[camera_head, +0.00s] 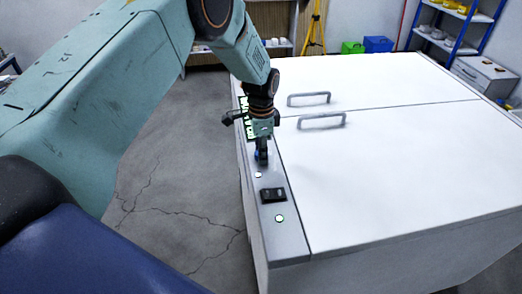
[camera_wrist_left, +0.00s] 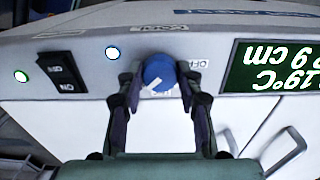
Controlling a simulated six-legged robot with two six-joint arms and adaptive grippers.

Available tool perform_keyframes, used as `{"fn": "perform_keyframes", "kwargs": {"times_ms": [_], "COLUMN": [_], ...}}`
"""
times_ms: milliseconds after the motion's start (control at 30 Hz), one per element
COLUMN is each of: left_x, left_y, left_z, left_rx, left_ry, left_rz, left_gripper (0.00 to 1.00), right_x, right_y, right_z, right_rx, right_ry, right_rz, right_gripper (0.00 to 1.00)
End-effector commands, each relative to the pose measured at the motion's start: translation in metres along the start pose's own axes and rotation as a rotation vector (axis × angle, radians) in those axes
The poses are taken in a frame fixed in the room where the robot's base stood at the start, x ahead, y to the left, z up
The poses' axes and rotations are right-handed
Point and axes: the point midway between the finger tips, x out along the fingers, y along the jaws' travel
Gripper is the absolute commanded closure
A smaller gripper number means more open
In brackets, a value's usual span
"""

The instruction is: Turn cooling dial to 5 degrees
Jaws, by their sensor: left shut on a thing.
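The cooling dial (camera_wrist_left: 158,70) is a round blue knob with a white pointer mark, on the grey control strip of a white chest unit. The mark points toward the lower left in the left wrist view. My left gripper (camera_wrist_left: 159,84) is shut on the dial, one finger on each side. In the head view my left gripper (camera_head: 262,160) points down onto the strip and mostly hides the dial. A green display (camera_wrist_left: 272,67) beside the dial shows upside-down text that seems to include 19°C; its edge is cut off. My right gripper is not in view.
A black rocker switch (camera_head: 273,195) and a lit round button (camera_head: 280,218) sit nearer on the strip. The white lid (camera_head: 400,150) has two grey handles (camera_head: 322,121) to the right. Cracked concrete floor (camera_head: 190,180) is clear at left; shelves stand behind.

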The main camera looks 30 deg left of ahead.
Motion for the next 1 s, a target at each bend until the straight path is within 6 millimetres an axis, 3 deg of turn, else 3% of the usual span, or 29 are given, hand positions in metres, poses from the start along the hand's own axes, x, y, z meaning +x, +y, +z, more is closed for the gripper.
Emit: {"fn": "perform_keyframes", "kwargs": {"times_ms": [433,467,500,700,1000], "left_x": [-0.0021,-0.0021,-0.002,-0.0011,-0.0013], "left_y": [-0.0019,-0.0019,-0.0018,-0.0009,-0.0004], "left_z": [-0.0015,-0.0015,-0.0015,-0.0008,-0.0004], "left_rx": [0.01,0.01,0.01,0.009,0.008], "left_ry": [0.004,0.004,0.003,0.002,0.001], "left_rz": [-0.006,-0.006,-0.006,-0.003,-0.001], "left_gripper": [0.95,0.61,0.58,0.41,0.41], "right_x": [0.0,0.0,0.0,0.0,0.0], "right_y": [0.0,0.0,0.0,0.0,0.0], "right_z": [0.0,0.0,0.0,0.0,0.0], "right_rx": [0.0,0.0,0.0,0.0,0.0], "right_ry": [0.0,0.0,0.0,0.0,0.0], "right_rz": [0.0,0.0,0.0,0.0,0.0], "right_gripper": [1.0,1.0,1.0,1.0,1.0]}}
